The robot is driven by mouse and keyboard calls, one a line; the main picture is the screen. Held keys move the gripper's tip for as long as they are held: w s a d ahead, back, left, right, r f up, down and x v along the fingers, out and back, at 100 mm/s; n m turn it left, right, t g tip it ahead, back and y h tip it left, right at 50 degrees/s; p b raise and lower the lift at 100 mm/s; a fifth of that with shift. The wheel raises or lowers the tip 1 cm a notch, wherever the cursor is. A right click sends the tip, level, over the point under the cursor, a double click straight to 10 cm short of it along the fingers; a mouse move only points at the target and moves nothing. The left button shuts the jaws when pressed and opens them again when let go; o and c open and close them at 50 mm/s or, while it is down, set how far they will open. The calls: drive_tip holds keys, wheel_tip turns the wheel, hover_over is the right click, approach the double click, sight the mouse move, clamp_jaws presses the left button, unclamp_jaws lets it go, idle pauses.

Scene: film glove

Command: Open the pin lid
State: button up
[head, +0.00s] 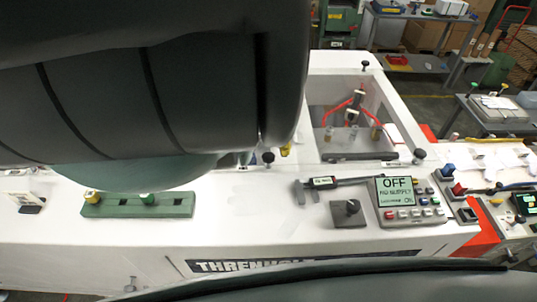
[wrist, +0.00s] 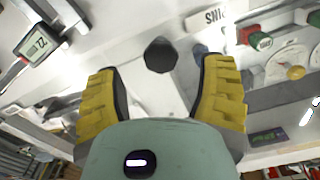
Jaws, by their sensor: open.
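In the wrist view a dark, many-sided knob (wrist: 161,55) stands on a pale surface, close to a white label reading "PINS" upside down (wrist: 206,18). My gripper (wrist: 160,72) has yellow ribbed fingers spread wide, one on each side of the knob in the picture. Clear gaps show between the knob and both fingers; I cannot tell how far below them it lies. The lid's edges are hard to make out. In the head view a small dark knob (head: 268,157) shows beside my arm and may be the same one. My arm hides my gripper there.
A caliper (head: 322,183) lies on the white bench (head: 260,215), left of a panel marked OFF (head: 396,187). A clear-sided box (head: 350,112) stands behind. Dials (wrist: 290,62) show at right in the wrist view.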

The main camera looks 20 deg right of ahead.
sight(268, 155)
drive_tip(key=shift+d+f+p, duration=0.1)
drive_tip(key=shift+f+p, duration=0.25)
drive_tip(key=shift+f, duration=1.25)
drive_tip(key=shift+c, duration=0.3)
clamp_jaws()
